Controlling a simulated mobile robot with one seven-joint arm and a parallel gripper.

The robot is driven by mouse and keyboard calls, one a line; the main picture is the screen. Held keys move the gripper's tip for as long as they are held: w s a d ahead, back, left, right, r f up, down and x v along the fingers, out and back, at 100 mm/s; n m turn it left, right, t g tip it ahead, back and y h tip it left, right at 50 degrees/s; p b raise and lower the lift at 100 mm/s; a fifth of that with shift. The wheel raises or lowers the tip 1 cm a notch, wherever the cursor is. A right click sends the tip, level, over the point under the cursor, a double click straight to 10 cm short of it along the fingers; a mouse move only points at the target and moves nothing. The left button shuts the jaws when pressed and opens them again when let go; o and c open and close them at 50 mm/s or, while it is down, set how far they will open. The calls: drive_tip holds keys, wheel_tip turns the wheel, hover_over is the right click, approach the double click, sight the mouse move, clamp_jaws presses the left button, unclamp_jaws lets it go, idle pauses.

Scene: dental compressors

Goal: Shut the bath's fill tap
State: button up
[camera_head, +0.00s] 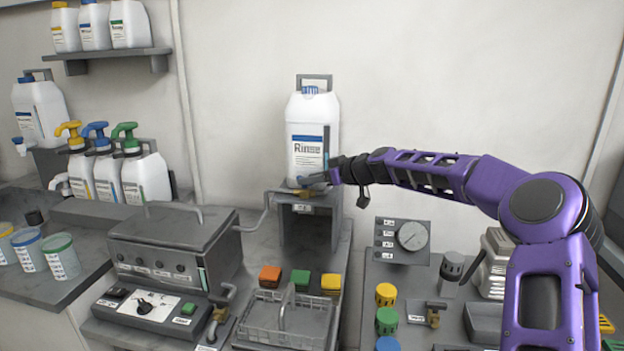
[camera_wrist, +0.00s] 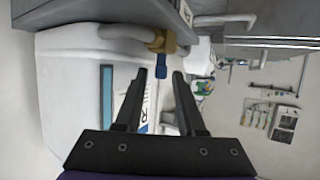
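The tap (camera_head: 305,193) is a small brass valve under the white Rinse jug (camera_head: 306,136), on top of a grey stand. My gripper (camera_head: 314,181) is at the tap, in front of the jug's foot. In the wrist view its two black fingers (camera_wrist: 161,76) are apart, with the blue handle in the gap near the tips. I cannot tell whether they touch it. The bath (camera_head: 175,245) is a grey lidded box at lower left.
A grey pipe (camera_head: 262,216) runs from the tap area to the bath. Another brass valve (camera_head: 215,318) is at the bath's front right. A wire basket (camera_head: 285,318) and coloured blocks stand before the stand (camera_head: 310,225). A gauge panel (camera_head: 402,240) is to the right.

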clamp_jaws()
